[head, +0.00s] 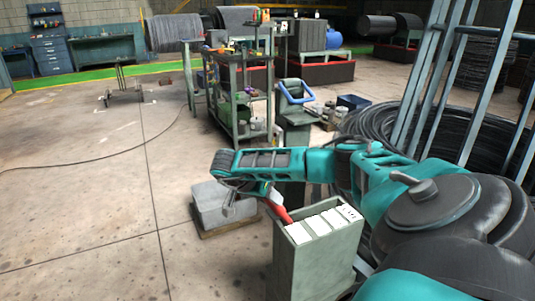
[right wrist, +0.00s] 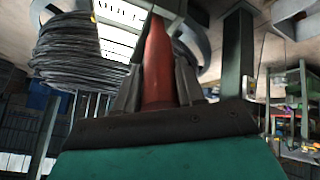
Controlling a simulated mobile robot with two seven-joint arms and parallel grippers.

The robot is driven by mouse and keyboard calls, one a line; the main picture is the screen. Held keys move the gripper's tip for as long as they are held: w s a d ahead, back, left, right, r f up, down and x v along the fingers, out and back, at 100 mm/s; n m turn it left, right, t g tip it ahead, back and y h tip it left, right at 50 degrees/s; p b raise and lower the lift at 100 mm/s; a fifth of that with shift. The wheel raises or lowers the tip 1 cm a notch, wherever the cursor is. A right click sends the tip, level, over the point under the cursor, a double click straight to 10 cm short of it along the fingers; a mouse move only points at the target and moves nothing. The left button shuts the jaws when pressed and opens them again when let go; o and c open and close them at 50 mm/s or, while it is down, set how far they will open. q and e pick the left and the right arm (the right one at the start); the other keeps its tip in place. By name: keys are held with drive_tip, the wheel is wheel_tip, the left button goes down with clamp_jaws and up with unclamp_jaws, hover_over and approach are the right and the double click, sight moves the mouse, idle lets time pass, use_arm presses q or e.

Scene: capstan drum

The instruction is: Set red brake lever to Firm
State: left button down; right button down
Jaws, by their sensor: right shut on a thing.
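The red brake lever (head: 279,208) slants up to the left from the top of a grey-green box-shaped stand (head: 288,262). White label plates (head: 322,223) lie on the stand's top, and their marks are too small to read. My right gripper (head: 266,191) is at the lever's upper end, reaching in from the left side of the stand. In the right wrist view the red lever (right wrist: 158,65) runs between the two dark fingers, which are shut on it. Which label the lever stands at cannot be told. My left gripper is not in view.
A grey block (head: 215,205) on a wooden base stands left of the stand. Behind are a pedestal with a blue handle (head: 295,91) and a tool cart (head: 240,95). Black wire coils (head: 385,130) and a metal rack (head: 440,75) fill the right. The left floor is mostly clear.

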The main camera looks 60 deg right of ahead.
drive_tip(key=shift+w+a+f, duration=0.1)
drive_tip(key=shift+a+f, duration=0.2)
drive_tip(key=shift+a, duration=0.15)
drive_tip(key=c, duration=1.1)
unclamp_jaws()
drive_tip(key=o, duration=0.4)
drive_tip(key=shift+w, duration=0.1)
drive_tip(key=shift+c, duration=0.2)
drive_tip(key=shift+d+r, duration=0.1)
drive_tip(key=shift+w+a+r, duration=0.1)
drive_tip(key=shift+a+r, duration=0.2)
drive_tip(key=shift+r, duration=0.1)
drive_tip(key=p+v, duration=0.1)
drive_tip(key=v, duration=1.1)
